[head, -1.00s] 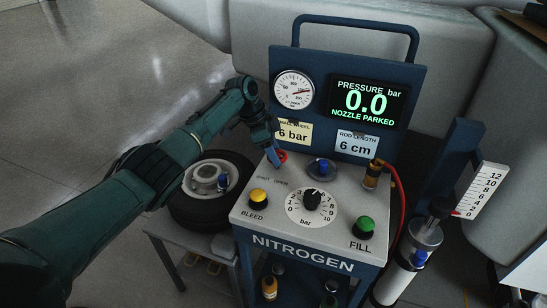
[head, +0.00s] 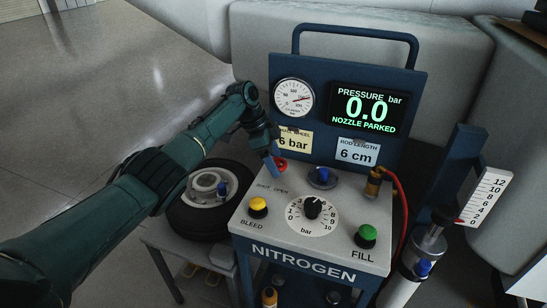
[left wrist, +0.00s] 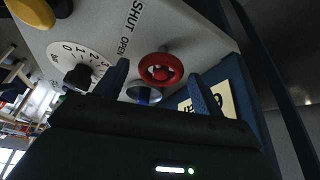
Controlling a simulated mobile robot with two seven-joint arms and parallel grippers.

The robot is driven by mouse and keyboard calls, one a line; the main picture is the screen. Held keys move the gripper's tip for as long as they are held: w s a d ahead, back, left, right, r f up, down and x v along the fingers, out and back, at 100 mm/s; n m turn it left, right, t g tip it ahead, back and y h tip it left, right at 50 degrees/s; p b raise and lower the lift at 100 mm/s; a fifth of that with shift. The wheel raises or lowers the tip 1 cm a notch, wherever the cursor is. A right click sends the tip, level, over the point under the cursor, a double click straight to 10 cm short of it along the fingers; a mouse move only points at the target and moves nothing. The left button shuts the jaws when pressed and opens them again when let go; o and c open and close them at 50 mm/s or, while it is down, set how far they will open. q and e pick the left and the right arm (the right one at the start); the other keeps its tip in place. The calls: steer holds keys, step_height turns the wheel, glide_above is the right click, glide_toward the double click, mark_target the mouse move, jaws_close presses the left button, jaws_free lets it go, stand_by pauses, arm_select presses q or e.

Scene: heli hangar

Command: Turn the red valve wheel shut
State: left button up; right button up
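The red valve wheel (head: 281,167) sits at the back left of the nitrogen cart's sloping top, partly hidden by my left gripper in the head view. In the left wrist view the red wheel (left wrist: 160,68) shows whole, just beyond and between the two fingers. My left gripper (head: 273,163) is at the wheel with its blue fingers spread; in the left wrist view the open gripper (left wrist: 157,82) has nothing between its fingertips that I can see it touching. SHUT and OPEN labels (head: 272,189) are printed in front of the wheel. My right gripper is not in view.
The cart's top (head: 262,228) also carries a yellow BLEED button (head: 258,205), a bar dial (head: 312,207), a blue-capped fitting (head: 321,177) and a green FILL button (head: 366,234). The display (head: 368,107) reads 0.0 bar, nozzle parked. A wheel with tyre (head: 207,207) lies to the left.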

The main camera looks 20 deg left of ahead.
arm_select(q)
steer(key=shift+o, duration=0.2)
steer(key=p+v, duration=0.1)
steer(key=v, duration=1.2)
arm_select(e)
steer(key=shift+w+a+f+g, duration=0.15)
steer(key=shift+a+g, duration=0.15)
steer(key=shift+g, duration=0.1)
arm_select(q)
steer(key=shift+a, duration=0.1)
